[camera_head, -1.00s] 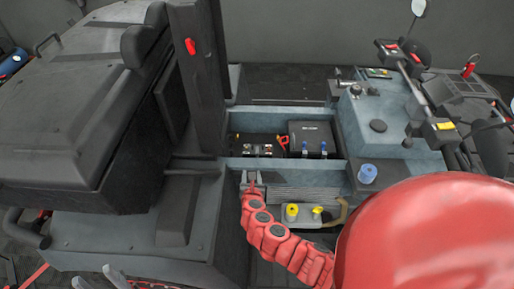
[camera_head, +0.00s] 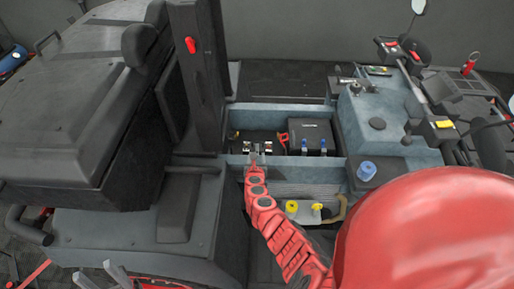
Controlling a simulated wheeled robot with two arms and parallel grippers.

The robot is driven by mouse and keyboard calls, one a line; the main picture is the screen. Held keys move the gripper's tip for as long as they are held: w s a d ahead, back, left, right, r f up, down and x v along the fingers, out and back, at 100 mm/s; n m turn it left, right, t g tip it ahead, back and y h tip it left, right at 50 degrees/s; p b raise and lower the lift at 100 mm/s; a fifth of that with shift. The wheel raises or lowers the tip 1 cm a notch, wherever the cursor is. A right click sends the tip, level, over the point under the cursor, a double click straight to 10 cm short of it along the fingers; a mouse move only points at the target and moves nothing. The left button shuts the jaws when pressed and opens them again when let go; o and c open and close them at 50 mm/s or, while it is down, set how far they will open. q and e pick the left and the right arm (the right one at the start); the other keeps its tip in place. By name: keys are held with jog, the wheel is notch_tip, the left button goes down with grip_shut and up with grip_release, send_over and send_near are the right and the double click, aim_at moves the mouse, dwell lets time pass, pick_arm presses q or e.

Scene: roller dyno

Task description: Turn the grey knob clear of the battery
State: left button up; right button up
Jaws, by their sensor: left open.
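A black box (camera_head: 310,132), which looks like the battery, sits in the open bay at centre. Two small blue fittings (camera_head: 304,146) are at its front. Left of it is a dark part with small silvery metal pieces (camera_head: 258,146); I cannot tell whether the grey knob is among these. My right gripper (camera_head: 254,155), on the red arm from the lower right, is at the bay's front wall, just below the silvery pieces. Its fingers are too small to judge. My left gripper (camera_head: 92,270) is open and empty at the bottom left, well away from the bay.
A blue cap (camera_head: 366,171) is on the right panel. Yellow caps (camera_head: 292,205) lie below the bay near my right arm. Levers (camera_head: 415,95) rise at right.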

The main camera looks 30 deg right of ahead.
aim_at(257, 146)
jog(key=b+x, duration=0.2)
jog(key=x, duration=0.1)
jog(key=b+x, duration=0.1)
jog(key=x, duration=0.1)
jog(key=shift+w+d+f+b, duration=0.2)
jog(key=shift+w+f+b, duration=0.05)
jog(key=shift+f+b, duration=0.15)
jog(key=shift+w+d+b, duration=0.4)
jog(key=shift+w+b, duration=0.2)
jog(key=shift+w, duration=0.15)
grip_shut()
